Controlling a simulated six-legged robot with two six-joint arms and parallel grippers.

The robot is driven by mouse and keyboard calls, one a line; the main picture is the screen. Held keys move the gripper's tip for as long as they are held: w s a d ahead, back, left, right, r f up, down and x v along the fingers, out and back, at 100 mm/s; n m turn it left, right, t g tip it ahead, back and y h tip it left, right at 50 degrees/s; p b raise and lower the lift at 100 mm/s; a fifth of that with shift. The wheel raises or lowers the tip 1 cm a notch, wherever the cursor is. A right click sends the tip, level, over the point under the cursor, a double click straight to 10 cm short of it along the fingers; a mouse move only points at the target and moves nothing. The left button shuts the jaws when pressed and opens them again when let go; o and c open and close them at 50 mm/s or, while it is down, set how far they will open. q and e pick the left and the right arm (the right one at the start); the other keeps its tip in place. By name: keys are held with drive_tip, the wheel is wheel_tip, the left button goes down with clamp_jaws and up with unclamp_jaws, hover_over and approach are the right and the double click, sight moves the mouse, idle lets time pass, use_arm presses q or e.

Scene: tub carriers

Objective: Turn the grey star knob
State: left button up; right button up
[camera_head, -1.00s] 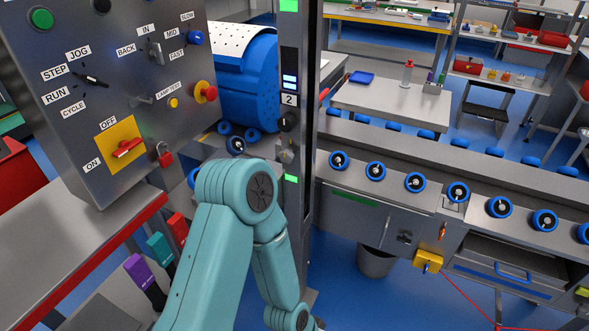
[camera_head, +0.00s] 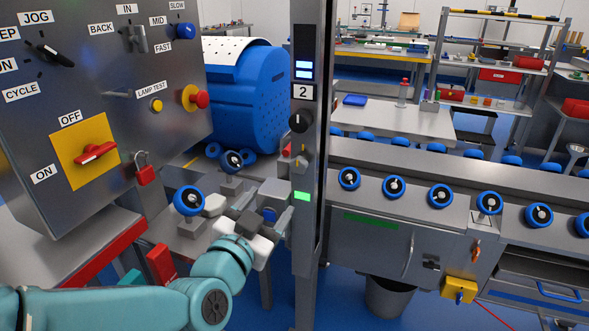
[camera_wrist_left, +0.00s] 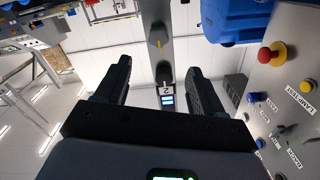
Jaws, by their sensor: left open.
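The grey star knob (camera_head: 300,163) with a yellow mark sits on the metal post (camera_head: 306,215), below a black knob (camera_head: 300,122) and the "2" label. In the left wrist view, which looks upside down, the grey knob (camera_wrist_left: 157,39) appears between and beyond my fingers. My left gripper (camera_head: 268,206) is open and empty, below and left of the knob in the head view. It also shows in the left wrist view (camera_wrist_left: 156,68), with its two dark fingers well apart. I see no contact with the knob. My right gripper is out of view.
A control panel (camera_head: 95,95) with a red rotary switch (camera_head: 95,152) and a padlock (camera_head: 145,170) stands at left. A blue drum (camera_head: 245,100) is behind the post. A conveyor (camera_head: 400,225) with several blue-rimmed knobs runs right. A grey bin (camera_head: 390,297) stands below.

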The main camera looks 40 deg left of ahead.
sight(296, 170)
use_arm(q)
drive_tip(key=p+x, duration=0.7)
drive_tip(key=x, duration=0.7)
drive_tip(key=shift+w+d+p, duration=0.1)
drive_tip(key=shift+w+p, duration=0.1)
drive_tip(key=shift+p, duration=0.2)
drive_tip(key=c, duration=1.1)
